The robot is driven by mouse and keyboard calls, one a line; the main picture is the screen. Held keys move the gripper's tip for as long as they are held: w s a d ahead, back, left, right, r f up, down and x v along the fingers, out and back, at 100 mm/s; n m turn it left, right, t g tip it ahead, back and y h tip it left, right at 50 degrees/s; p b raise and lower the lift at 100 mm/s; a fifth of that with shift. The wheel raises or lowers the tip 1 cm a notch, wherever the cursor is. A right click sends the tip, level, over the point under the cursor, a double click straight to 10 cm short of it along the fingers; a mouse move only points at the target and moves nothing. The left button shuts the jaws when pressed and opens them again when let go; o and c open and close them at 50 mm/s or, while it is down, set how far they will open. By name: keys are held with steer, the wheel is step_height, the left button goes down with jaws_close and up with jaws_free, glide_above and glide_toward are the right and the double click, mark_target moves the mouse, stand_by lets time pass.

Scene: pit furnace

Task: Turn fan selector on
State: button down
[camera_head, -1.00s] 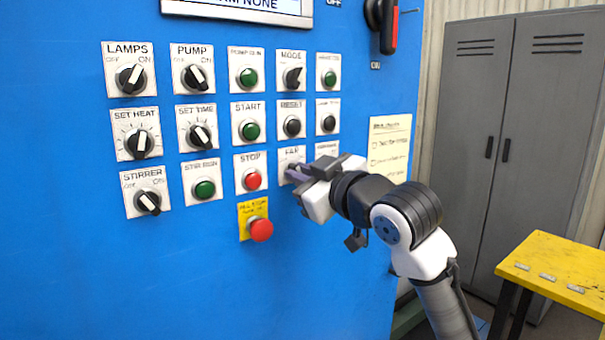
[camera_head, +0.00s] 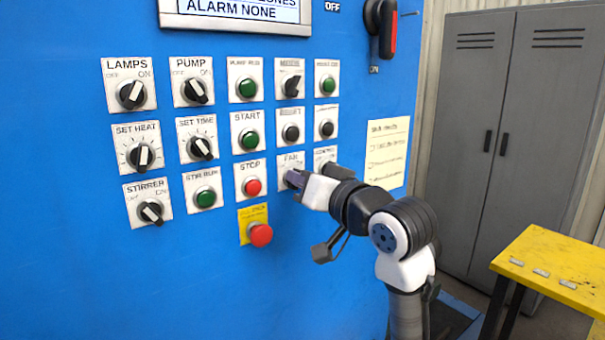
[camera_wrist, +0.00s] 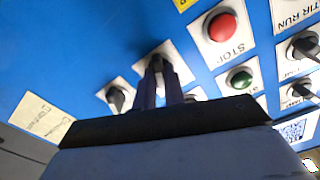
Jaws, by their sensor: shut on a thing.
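The fan selector is a dark knob on a white plate labelled FAN (camera_head: 289,160), in the lower right part of the blue panel. My gripper (camera_head: 291,179) is at this knob and hides most of it in the head view. In the wrist view the two fingers (camera_wrist: 161,80) reach the knob (camera_wrist: 156,62) and are closed on it, one on each side. The direction in which the knob points is hard to read behind the fingers.
The red STOP button (camera_head: 253,187) is just left of the fan plate, with a red mushroom button (camera_head: 260,234) on a yellow plate below. Another selector (camera_wrist: 116,97) is close beside my fingers. A yellow table (camera_head: 555,270) stands at the right.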

steer(key=shift+m+p, duration=0.3)
steer(key=shift+m, duration=0.3)
steer(key=c, duration=1.5)
jaws_free()
steer(key=b+v, duration=0.3)
steer(key=v, duration=1.1)
steer(key=shift+b, duration=0.4)
